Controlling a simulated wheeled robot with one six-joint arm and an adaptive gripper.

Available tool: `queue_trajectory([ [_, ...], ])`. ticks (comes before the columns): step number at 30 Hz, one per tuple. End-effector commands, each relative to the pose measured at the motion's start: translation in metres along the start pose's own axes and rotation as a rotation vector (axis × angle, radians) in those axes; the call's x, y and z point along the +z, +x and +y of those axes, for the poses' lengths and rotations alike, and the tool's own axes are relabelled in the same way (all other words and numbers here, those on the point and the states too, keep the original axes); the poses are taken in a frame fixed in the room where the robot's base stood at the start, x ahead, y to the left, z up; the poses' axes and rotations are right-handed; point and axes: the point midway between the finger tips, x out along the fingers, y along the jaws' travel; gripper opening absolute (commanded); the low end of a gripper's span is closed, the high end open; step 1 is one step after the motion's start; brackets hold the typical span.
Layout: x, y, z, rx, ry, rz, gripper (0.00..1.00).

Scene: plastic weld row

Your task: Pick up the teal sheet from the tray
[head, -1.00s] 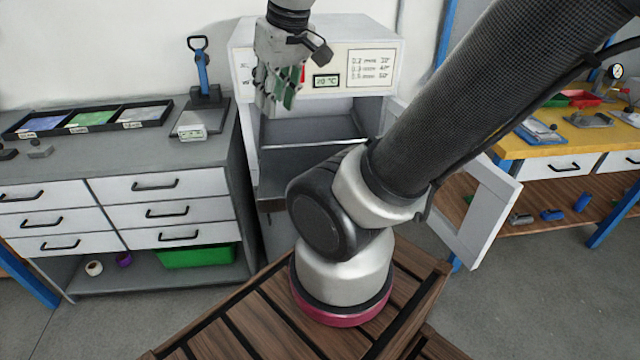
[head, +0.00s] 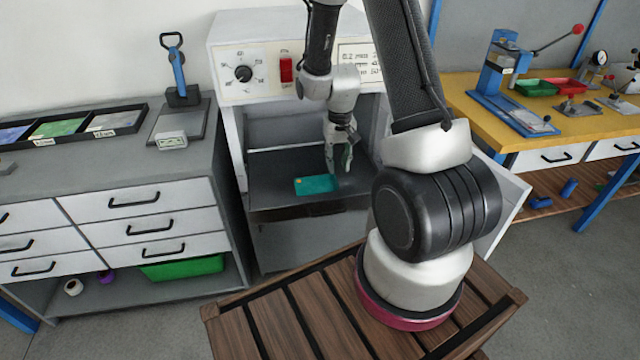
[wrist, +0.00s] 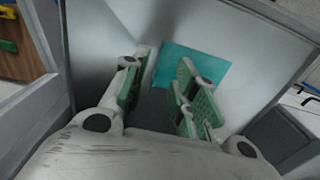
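The teal sheet (head: 316,185) lies flat on the dark tray (head: 268,194) inside the open oven, near the tray's front edge. A small orange mark shows at its left corner. My gripper (head: 341,165) hangs just to the right of the sheet, pointing down over the tray. In the wrist view my gripper (wrist: 158,92) has its green-padded fingers apart with nothing between them. There the sheet (wrist: 192,68) shows beyond the fingers, partly hidden by the right ones. I cannot tell how high the fingertips are above the tray.
The oven's side walls and top panel (head: 262,75) surround the tray closely. The oven door (head: 505,200) stands open to the right. A grey drawer bench (head: 190,150) stands left, with sheet bins (head: 58,128) and a blue-handled tool (head: 178,75). A yellow workbench (head: 470,105) stands right.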

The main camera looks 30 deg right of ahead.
Motion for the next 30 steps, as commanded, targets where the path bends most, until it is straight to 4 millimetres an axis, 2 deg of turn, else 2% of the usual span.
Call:
queue_trajectory([
  [12, -0.001, 0.058, 0.002, 0.000, 0.000, -0.002, 0.28],
  [21, -0.002, 0.064, 0.002, 0.000, 0.000, 0.000, 0.28],
  [26, -0.002, 0.064, 0.002, 0.000, -0.001, 0.000, 0.00],
  [30, -0.002, 0.064, 0.002, 0.000, -0.001, 0.000, 0.00],
])
